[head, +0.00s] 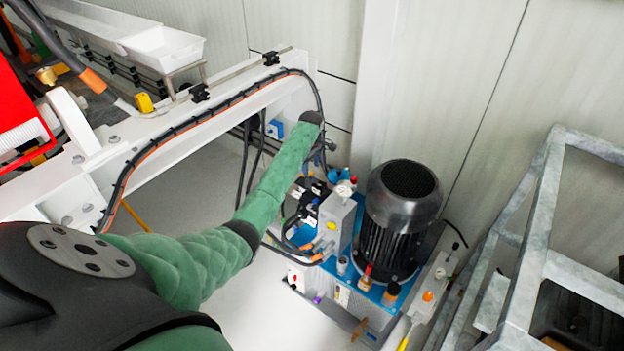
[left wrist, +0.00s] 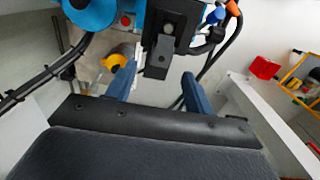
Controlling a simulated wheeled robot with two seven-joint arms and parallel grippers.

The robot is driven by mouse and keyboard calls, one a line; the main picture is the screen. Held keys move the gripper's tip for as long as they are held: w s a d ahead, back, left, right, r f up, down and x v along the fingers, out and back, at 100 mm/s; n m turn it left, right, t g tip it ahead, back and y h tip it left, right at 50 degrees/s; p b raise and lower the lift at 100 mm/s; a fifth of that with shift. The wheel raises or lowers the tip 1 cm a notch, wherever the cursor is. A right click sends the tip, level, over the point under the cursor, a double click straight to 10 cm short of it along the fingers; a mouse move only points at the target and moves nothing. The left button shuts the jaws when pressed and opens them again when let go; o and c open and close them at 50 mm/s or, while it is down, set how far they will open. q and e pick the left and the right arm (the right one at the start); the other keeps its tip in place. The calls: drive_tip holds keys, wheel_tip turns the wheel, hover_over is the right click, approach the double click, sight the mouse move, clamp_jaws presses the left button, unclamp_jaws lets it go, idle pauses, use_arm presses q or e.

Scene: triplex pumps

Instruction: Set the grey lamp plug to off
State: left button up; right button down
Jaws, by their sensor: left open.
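My left gripper (left wrist: 162,64) is open, its two blue fingers apart in the left wrist view. A dark block with a grey face (left wrist: 158,52) shows between and just beyond the fingertips. It may be the grey lamp plug, but I cannot tell for sure, nor whether a finger touches it. In the head view my left arm reaches to the blue pump unit (head: 352,272), and I cannot make out the fingers there. No lamp plug can be told apart in the head view. My right gripper is not in view.
A dark motor (head: 402,205) stands beside the pump block (head: 336,222). A white beam (head: 180,125) with black hoses runs behind my arm. A grey metal frame (head: 535,250) stands at the right. Black cables (left wrist: 55,75) hang at the left in the left wrist view.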

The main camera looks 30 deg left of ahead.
sight(311, 178)
use_arm(q)
drive_tip(key=shift+s+f+p, duration=0.15)
drive_tip(key=shift+f+p, duration=0.6)
drive_tip(key=shift+f, duration=2.8)
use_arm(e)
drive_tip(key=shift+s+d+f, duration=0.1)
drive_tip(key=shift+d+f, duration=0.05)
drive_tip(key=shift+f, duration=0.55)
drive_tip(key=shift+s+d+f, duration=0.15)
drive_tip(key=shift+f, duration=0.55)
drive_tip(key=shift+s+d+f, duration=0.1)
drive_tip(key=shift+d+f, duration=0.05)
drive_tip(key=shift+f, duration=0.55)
